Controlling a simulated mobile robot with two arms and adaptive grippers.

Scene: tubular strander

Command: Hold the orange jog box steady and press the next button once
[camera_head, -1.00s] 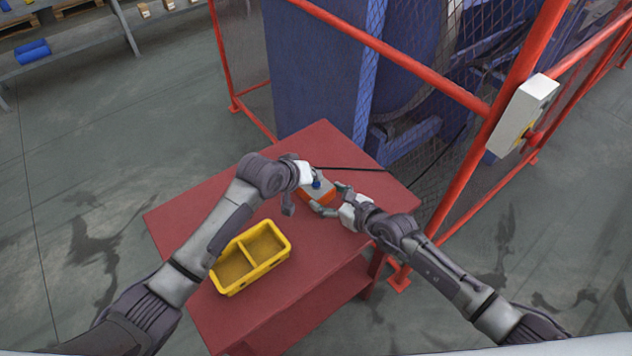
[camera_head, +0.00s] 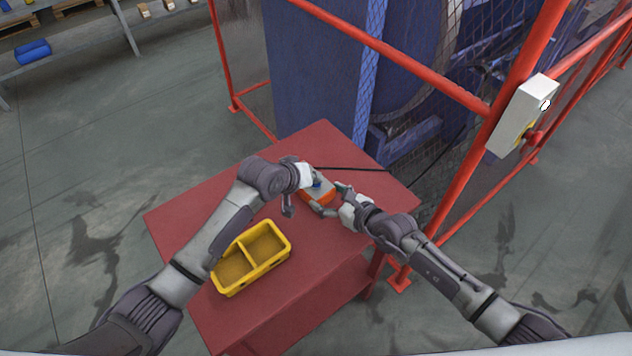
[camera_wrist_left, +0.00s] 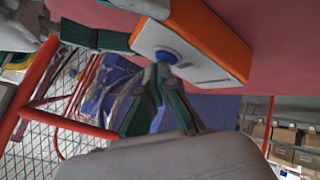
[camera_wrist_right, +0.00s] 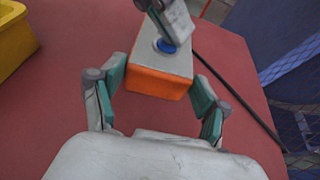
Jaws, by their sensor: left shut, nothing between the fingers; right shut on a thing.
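The jog box (camera_head: 324,195) lies on the red table, with orange sides and a pale grey face. It also shows in the right wrist view (camera_wrist_right: 158,83). A blue round button (camera_wrist_right: 165,45) is on its face, and the left wrist view shows it too (camera_wrist_left: 166,57). My right gripper (camera_wrist_right: 158,76) is shut on the box, one finger at each side. My left gripper (camera_wrist_left: 162,68) is shut and empty, its fingertips at the blue button. Whether the button is pushed in, I cannot tell.
A yellow two-compartment bin (camera_head: 252,258) stands on the red table (camera_head: 310,300). A black cable (camera_head: 355,169) runs from the box area towards the red-framed mesh fence.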

